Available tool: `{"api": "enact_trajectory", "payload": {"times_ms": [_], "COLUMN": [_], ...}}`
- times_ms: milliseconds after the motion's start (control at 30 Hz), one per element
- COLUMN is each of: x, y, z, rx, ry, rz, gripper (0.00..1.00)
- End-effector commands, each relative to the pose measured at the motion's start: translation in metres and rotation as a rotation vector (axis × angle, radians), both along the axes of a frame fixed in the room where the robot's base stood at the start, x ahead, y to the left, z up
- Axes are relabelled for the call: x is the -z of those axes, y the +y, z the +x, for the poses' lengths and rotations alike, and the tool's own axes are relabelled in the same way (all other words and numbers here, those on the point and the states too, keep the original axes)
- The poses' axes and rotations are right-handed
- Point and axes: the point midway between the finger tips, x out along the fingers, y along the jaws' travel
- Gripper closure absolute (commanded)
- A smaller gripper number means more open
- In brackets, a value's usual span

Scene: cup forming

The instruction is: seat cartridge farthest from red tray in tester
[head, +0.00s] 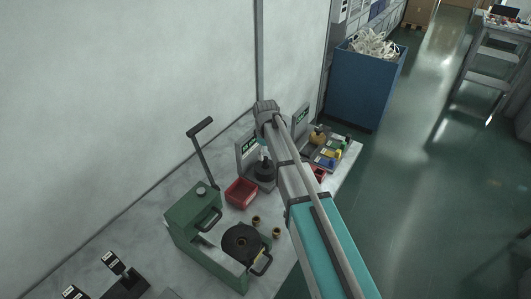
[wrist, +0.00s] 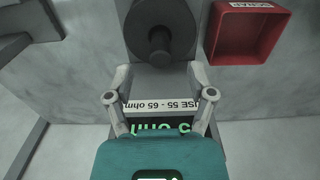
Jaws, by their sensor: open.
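Two small brass-coloured cartridges stand on the bench in the head view: one (head: 256,220) nearer the red tray (head: 241,192), the other (head: 276,233) farther from it. The tester (head: 248,148) is grey with a green-lit display and a black round part (head: 263,172) in front, partly behind my arm. In the wrist view, my gripper (wrist: 160,76) is open, with no cartridge between its fingers. It is over a label strip (wrist: 160,108) reading "55 - 65 ohm" and a green display. A black round part (wrist: 160,40) lies beyond the fingertips. The arm's end hides the gripper in the head view.
A green press (head: 195,212) with a raised lever and a black disc (head: 241,244) occupy the front of the bench. A red tray (wrist: 250,35) shows upper right in the wrist view. Another red container (head: 318,175) and a parts tray (head: 328,155) are right of my arm.

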Motion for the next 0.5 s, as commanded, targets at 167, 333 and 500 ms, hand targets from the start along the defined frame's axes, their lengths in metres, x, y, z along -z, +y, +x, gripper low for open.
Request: {"api": "enact_trajectory", "payload": {"times_ms": [167, 333, 500], "x": [-0.016, -0.031, -0.045], "y": [0.0, 0.0, 0.0], "z": [0.0, 0.0, 0.0], "rx": [0.0, 0.0, 0.0], "ry": [0.0, 0.0, 0.0], "rz": [0.0, 0.0, 0.0], "gripper": [0.3, 0.3, 0.3]}}
